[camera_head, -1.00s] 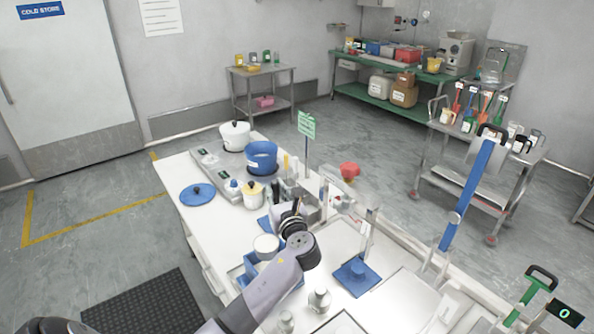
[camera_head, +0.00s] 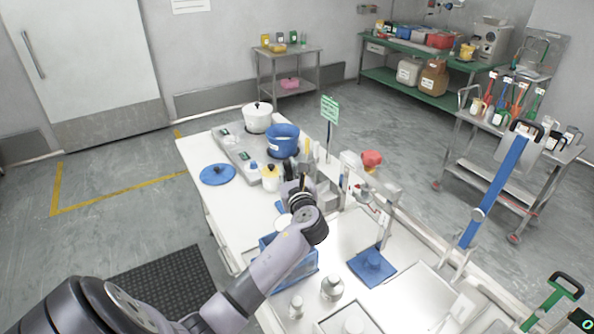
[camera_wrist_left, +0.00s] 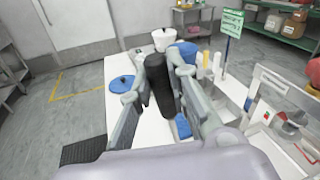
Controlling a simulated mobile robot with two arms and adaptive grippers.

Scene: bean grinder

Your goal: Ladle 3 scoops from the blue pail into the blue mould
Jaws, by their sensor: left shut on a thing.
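The blue pail (camera_head: 282,141) stands upright on the far part of the white table; its rim also shows in the left wrist view (camera_wrist_left: 187,49). My left gripper (camera_head: 298,192) is on the near side of the pail, apart from it. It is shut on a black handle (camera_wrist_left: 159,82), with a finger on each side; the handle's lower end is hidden. A blue square-based piece (camera_head: 372,264) lies on the right of the table, and a blue tray (camera_head: 302,270) is partly behind my left arm. I cannot tell which is the mould. My right gripper is not in view.
A white lidded pot (camera_head: 257,118) and a blue lid (camera_head: 217,174) are near the pail. Metal weights (camera_head: 332,287) stand at the near edge.

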